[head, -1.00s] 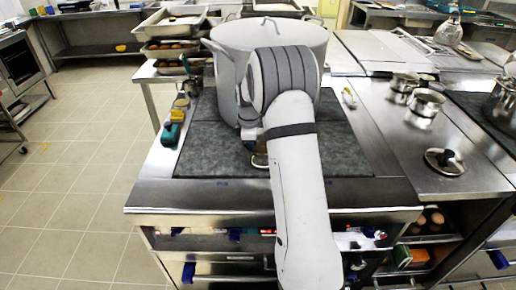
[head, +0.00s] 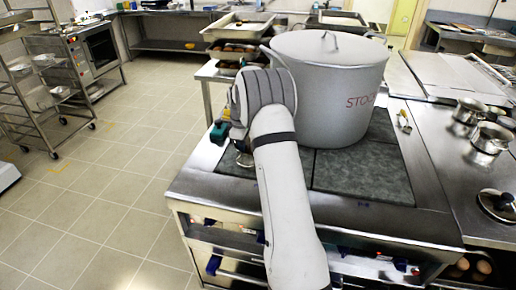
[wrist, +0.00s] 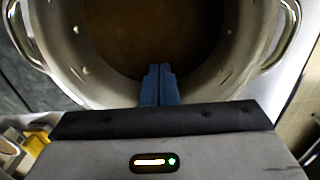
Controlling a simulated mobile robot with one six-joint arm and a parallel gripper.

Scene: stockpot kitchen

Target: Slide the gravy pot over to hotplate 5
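A large grey lidded pot (head: 335,90) with red lettering, read in part as "STOC", stands upright on the dark hotplates (head: 360,175). No pot marked as gravy and no hotplate numbers are readable. In the wrist view, an open pot (wrist: 95,75) with brown contents and shiny side handles fills the upper part. I cannot tell where it stands in the head view. My gripper (wrist: 159,68) has its blue fingers together with nothing seen between them, and their tips overlap the pot's near rim in the picture. In the head view my arm hides the gripper.
Small steel pots (head: 490,137) and a dark lid (head: 498,205) are on the counter at right. Trays (head: 238,27) stand behind the stove. A rack trolley (head: 40,90) is at left. The tiled floor (head: 120,190) left of the stove is open.

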